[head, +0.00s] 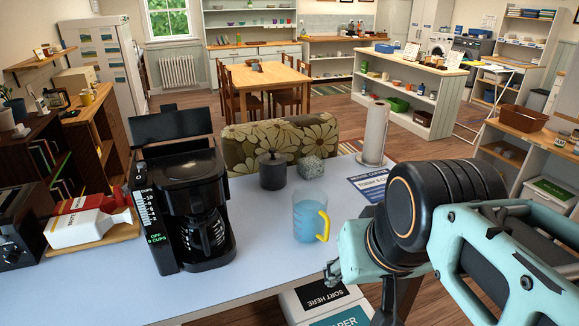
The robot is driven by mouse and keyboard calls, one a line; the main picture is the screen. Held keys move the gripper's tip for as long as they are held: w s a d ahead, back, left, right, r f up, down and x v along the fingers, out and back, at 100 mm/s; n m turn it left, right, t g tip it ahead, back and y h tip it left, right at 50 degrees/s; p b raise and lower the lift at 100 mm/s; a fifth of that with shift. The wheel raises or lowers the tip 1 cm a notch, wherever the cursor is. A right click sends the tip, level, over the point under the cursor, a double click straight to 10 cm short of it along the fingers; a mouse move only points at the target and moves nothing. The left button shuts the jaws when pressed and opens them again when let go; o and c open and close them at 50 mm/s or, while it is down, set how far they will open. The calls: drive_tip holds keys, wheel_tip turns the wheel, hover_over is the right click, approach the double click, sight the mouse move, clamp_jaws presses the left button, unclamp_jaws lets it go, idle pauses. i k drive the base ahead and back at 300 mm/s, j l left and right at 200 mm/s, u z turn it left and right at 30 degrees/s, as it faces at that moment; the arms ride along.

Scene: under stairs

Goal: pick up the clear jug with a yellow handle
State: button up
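The clear jug (309,220) stands upright on the pale blue tabletop (262,262). It looks bluish and see-through, and its yellow handle (324,226) faces right. My gripper (334,272) is at the lower right of the head view, just right of and nearer than the jug in the picture. Its tip is small and partly hidden by my arm. A gap shows between it and the jug. I cannot tell whether its fingers are open or shut.
A black coffee maker (185,200) stands left of the jug. A dark lidded canister (272,170), a grey speckled lump (310,167) and a paper towel roll (375,132) stand behind it. White and red cartons (88,228) lie far left. The tabletop in front is clear.

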sight(310, 220)
drive_tip(key=i+l+z, duration=0.45)
drive_tip(key=i+l, duration=0.15)
drive_tip(key=i, duration=0.2)
drive_tip(key=u, duration=0.45)
drive_tip(key=l+u, duration=0.1)
drive_tip(key=u, duration=0.35)
drive_tip(key=k+u, duration=0.1)
drive_tip(key=u, duration=0.85)
drive_tip(key=k+z, duration=0.1)
drive_tip(key=z, duration=0.6)
